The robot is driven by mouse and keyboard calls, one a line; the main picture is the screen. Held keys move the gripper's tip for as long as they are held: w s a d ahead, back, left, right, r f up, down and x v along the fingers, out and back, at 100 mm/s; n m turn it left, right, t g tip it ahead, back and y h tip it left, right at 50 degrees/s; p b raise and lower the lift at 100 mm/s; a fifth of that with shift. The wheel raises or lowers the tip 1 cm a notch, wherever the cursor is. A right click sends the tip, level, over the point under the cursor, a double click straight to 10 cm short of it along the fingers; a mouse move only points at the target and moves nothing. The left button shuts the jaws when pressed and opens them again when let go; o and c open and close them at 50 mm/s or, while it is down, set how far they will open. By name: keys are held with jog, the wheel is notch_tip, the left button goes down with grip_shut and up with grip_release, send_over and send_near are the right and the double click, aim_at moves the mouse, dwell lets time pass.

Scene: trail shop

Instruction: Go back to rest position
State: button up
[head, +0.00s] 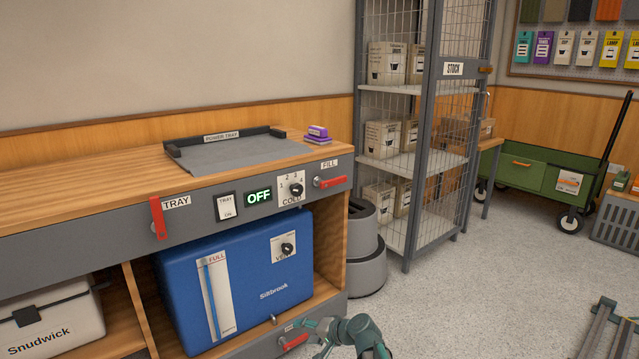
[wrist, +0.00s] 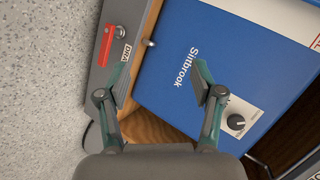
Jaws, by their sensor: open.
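My gripper (wrist: 158,85) is open and empty in the wrist view, its two fingers spread apart in front of the blue Sillbrook box (wrist: 220,60). A red handle (wrist: 107,45) on the grey lower rail lies just beyond the left finger. In the head view my gripper (head: 314,332) is low at the bottom edge, beside the red lower handle (head: 293,342). I cannot tell from the head view how far it is from that handle.
The wooden counter (head: 90,185) carries a grey power tray (head: 240,152). Red TRAY (head: 158,217) and FILL (head: 330,182) levers stick out from its front. A grey bin (head: 366,265) and the stock cage (head: 428,215) stand to the right. The speckled floor (head: 480,300) is mostly clear.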

jog(key=s+d+f+n+g+h+p, duration=0.1)
jog(key=s+d+f+g+h+p, duration=0.2)
jog(key=s+p, duration=0.45)
jog(key=s+d+f+n+g+h+p, duration=0.15)
jog(key=s+d+p, duration=0.3)
jog(key=s, duration=0.55)
jog(key=s+d+f+g+h+p, duration=0.15)
jog(key=s+d+g+p, duration=0.3)
jog(key=s, duration=0.45)
jog(key=s+d+r+g+h+p, duration=0.1)
jog(key=s+d+r+p, duration=0.2)
jog(key=s+r+p, duration=0.2)
jog(key=s+d+r+n+g+h+p, duration=0.1)
jog(key=s+r+p, duration=0.5)
jog(key=s+p, duration=0.6)
jog(key=s+d+r+g+h+p, duration=0.1)
jog(key=s+d+r+g+p, duration=0.1)
jog(key=s+d+r+p, duration=0.3)
jog(key=s+p, duration=0.3)
jog(key=s, duration=0.1)
jog(key=shift+s+r+g+h, duration=0.15)
jog(key=shift+r+g+h, duration=0.1)
jog(key=shift+g+h, duration=0.05)
